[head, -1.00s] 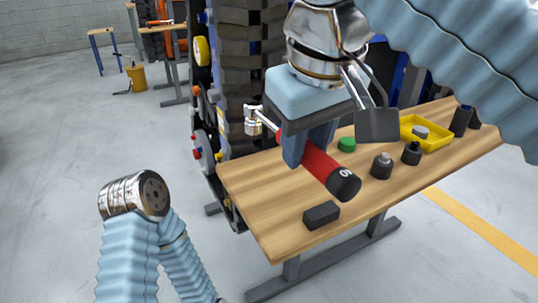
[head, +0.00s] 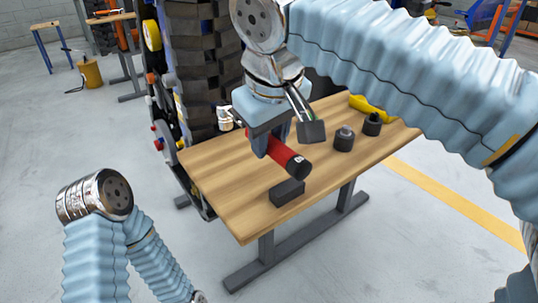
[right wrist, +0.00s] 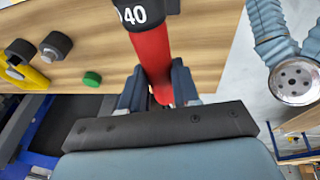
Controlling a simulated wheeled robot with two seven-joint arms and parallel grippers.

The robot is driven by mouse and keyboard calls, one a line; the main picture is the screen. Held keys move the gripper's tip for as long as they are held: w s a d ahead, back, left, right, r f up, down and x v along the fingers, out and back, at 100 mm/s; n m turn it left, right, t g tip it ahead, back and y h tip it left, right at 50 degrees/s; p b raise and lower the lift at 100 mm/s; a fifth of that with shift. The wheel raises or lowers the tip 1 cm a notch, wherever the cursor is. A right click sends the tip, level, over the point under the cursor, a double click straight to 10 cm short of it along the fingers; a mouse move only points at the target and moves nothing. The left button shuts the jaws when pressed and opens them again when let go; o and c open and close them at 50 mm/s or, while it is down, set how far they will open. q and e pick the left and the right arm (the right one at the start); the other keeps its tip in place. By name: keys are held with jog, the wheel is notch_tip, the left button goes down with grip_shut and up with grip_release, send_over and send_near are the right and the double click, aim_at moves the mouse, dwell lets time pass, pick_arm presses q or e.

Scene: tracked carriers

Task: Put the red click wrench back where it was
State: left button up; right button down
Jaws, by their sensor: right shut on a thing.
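The red click wrench (head: 287,151) is in my right gripper (head: 273,147), whose two fingers close around its red handle over the wooden workbench (head: 236,205). Its black end cap points toward the front, and its metal head shows at the left behind the gripper. In the right wrist view the red handle (right wrist: 152,50) lies between the fingers (right wrist: 158,88), with its black "40" end at the top. I cannot tell whether the wrench touches the bench. My left arm shows at lower left, but its gripper is out of view.
A black block (head: 287,192) lies on the bench just in front of the wrench. A green cap (right wrist: 92,79) shows in the wrist view. A big treaded track (head: 193,75) stands behind the bench's left side.

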jog(key=shift+b+x, duration=0.4)
jog(key=shift+x, duration=1.85)
jog(key=shift+s+d+f, duration=0.1)
jog(key=shift+s+f, duration=0.05)
jog(key=c, duration=0.8)
grip_release()
jog(key=shift+f, duration=0.1)
jog(key=p+v, duration=0.3)
jog(key=v, duration=0.9)
